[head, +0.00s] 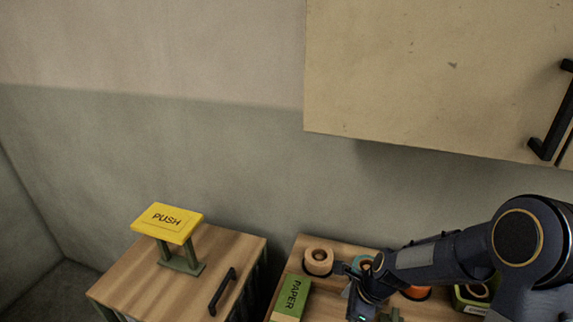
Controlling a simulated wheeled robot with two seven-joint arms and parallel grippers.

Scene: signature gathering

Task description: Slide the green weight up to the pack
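The pack (291,297), green and marked PAPER, lies on the wooden top at the bottom middle. My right gripper (357,291) reaches in from the right and points down just to the right of the pack, apart from it. My own arm hides much of the top there, and whether the fingers are open or shut is unclear. A small green piece (391,315) shows by the gripper at the bottom edge. It may be the green weight, but it is mostly cut off and I cannot tell if it is touched. My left gripper is not in view.
A tan roll (318,261) stands behind the pack. A green labelled holder (470,298) is at right. A yellow PUSH sign (167,222) stands on the left cabinet. A wall cabinet (430,75) hangs above.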

